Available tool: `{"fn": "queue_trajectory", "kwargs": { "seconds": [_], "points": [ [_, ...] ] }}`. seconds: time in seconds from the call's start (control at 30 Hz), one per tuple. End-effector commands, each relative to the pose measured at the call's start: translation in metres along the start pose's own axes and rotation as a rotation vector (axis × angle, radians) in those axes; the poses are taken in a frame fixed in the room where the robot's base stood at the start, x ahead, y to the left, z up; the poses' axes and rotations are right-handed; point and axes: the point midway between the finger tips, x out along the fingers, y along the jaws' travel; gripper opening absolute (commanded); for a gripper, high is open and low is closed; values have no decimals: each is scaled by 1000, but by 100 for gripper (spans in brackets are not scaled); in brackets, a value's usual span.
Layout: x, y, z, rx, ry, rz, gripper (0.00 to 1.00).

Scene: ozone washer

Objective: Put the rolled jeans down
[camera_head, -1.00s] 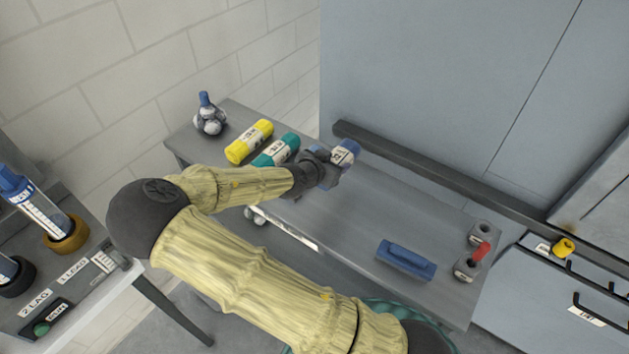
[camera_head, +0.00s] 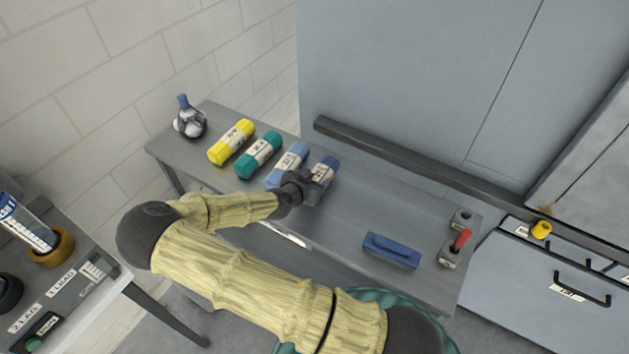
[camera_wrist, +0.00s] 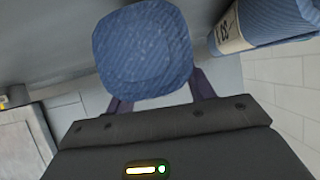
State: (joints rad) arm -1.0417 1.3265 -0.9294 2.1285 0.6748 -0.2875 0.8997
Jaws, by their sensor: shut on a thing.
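The dark blue rolled jeans (camera_head: 324,170) with a pale label band are held at the right end of a row of rolls on the grey table (camera_head: 345,215). My gripper (camera_head: 308,186) is shut on their near end. They look level with the neighbouring rolls, at or very close to the tabletop; contact is not clear. In the wrist view the round blue end of the held roll (camera_wrist: 143,50) sits between my fingers (camera_wrist: 165,98). A lighter blue roll (camera_head: 288,165) lies just left of it, and also shows in the wrist view (camera_wrist: 280,18).
A teal roll (camera_head: 258,154) and a yellow roll (camera_head: 231,141) continue the row leftward. A flask-shaped item (camera_head: 189,120) stands at the far left corner. A dark rail (camera_head: 400,170) runs behind.

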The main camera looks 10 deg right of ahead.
Motion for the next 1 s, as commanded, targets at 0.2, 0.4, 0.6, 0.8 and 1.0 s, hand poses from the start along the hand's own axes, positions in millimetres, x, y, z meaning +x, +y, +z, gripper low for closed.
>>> {"fn": "queue_trajectory", "kwargs": {
  "seconds": [0.2,0.4,0.6,0.8,1.0],
  "points": [
    [7,0,12,1,1,-1,15],
    [7,0,13,1,0,-1,15],
    [7,0,14,0,-1,0,76],
    [7,0,14,0,-1,0,76],
    [3,0,14,0,-1,-2,76]
  ]
}}
